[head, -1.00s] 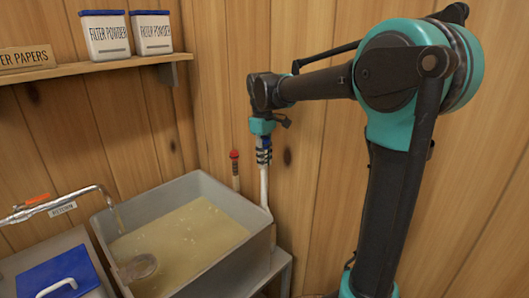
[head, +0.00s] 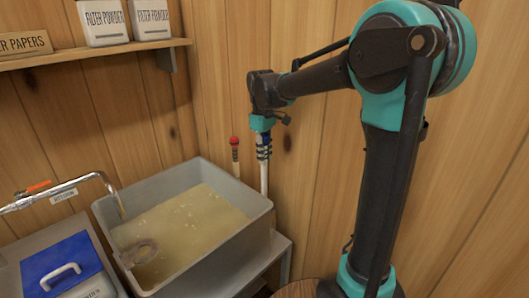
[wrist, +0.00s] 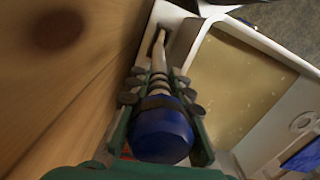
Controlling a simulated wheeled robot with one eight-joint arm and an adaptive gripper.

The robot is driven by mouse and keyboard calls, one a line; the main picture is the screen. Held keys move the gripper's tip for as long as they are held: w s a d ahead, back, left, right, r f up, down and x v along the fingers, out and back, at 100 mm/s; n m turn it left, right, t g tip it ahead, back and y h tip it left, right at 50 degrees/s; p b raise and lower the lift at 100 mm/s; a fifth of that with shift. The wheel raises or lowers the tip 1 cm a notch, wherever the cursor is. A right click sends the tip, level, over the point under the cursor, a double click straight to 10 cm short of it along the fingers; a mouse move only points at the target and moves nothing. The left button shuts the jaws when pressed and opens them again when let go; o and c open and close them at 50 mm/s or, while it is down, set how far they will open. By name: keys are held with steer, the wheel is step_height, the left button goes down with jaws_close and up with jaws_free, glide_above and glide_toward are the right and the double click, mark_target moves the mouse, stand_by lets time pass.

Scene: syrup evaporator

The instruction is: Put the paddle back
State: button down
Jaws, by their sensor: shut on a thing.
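My gripper (head: 262,143) is shut on the paddle, whose white shaft (head: 264,178) points down behind the back right corner of the grey tank. In the wrist view the fingers (wrist: 160,97) close around the paddle's blue handle (wrist: 160,138). The pale shaft runs away from the fingers towards a dark slot (wrist: 158,43) beside the tank. The paddle looks nearly upright in the head view. Its lower end is hidden behind the tank rim, so I cannot tell if it is inside the slot.
The grey tank (head: 245,232) holds cloudy yellow liquid and a round submerged item (head: 138,252). A red-topped stick (head: 235,155) stands just left of the paddle. A wooden wall (head: 320,150) is close behind. A metal tap (head: 75,187) and blue lid (head: 58,265) are at left.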

steer(key=shift+f, duration=2.65)
steer(key=c, duration=0.6)
jaws_free()
steer(key=shift+c, duration=0.2)
steer(key=shift+r, duration=0.15)
steer(key=shift+w+a+r, duration=0.1)
steer(key=shift+r, duration=1.85)
steer(key=shift+w+a+r, duration=0.1)
steer(key=shift+r, duration=1.85)
steer(key=shift+s, duration=0.1)
